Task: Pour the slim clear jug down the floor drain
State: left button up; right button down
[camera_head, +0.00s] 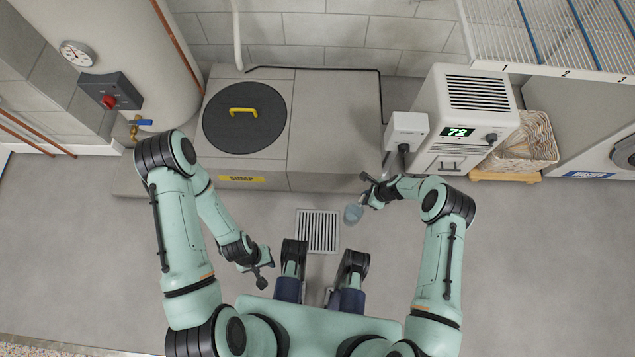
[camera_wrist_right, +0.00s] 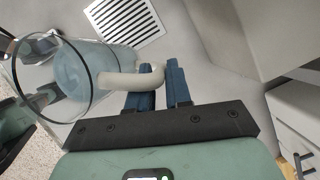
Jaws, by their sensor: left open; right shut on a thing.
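The slim clear jug (camera_head: 353,213) hangs from my right gripper (camera_head: 366,199), just right of the floor drain (camera_head: 317,231). In the right wrist view the jug (camera_wrist_right: 72,75) is see-through, with a bluish tint inside and a pale handle (camera_wrist_right: 130,80). The blue fingers of my right gripper (camera_wrist_right: 162,88) are shut on that handle. The drain grate (camera_wrist_right: 124,20) shows beyond the jug. How much the jug tilts is hard to tell. My left gripper (camera_head: 262,273) is open and empty, low over the floor left of the drain.
A sump box with a round dark lid (camera_head: 244,117) and yellow handle stands behind the drain. A white dehumidifier (camera_head: 465,120) stands at the back right, close to my right forearm. A wicker basket (camera_head: 522,145) is beyond it. The floor around the drain is clear.

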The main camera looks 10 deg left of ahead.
pick_arm(q)
jog(key=w+a+b+x, duration=0.1)
jog(key=b+x, duration=0.7)
jog(key=x, duration=0.1)
jog(key=shift+a+f+b, duration=0.4)
jog(key=shift+a+f, duration=0.05)
jog(key=shift+a, duration=0.2)
pick_arm(e)
jog(key=s+d+f+m+t+h, duration=0.1)
jog(key=d+f+m, duration=0.1)
jog(key=f+m, duration=0.3)
jog(key=s+d+f+m+t+h, duration=0.1)
jog(key=f+m, duration=0.4)
jog(key=f, duration=0.8)
jog(key=shift+s+d+t, duration=0.5)
jog(key=shift+s+d, duration=0.2)
jog(key=shift+d, duration=0.1)
pick_arm(q)
jog(key=shift+w, duration=0.1)
pick_arm(e)
jog(key=shift+f, duration=0.1)
